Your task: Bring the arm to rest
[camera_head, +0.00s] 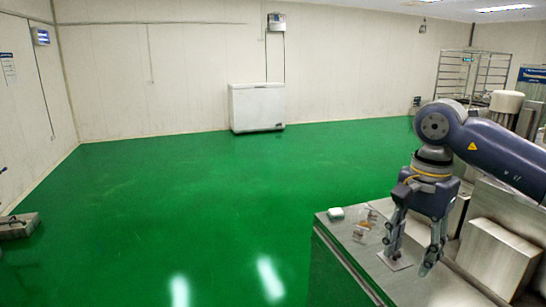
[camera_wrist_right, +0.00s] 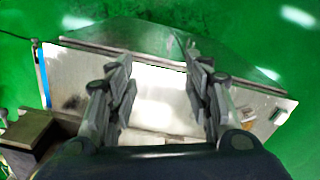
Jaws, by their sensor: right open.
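My right gripper (camera_head: 408,262) shows at the lower right of the head view, pointing down over a metal worktop (camera_head: 345,243). Its two fingers are spread apart, with nothing held between them. In the right wrist view my right gripper (camera_wrist_right: 158,88) also shows its fingers apart, with the bare, bright worktop (camera_wrist_right: 80,75) behind them. I cannot tell whether the fingertips touch the worktop. My right arm (camera_head: 500,150) comes in from the right edge. My left gripper does not show.
A small white object (camera_head: 336,213) and small clear-and-brown items (camera_head: 363,222) lie on the worktop beside the gripper. A metal box-shaped machine part (camera_head: 497,258) stands close on the right. A white chest freezer (camera_head: 257,107) stands at the far wall.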

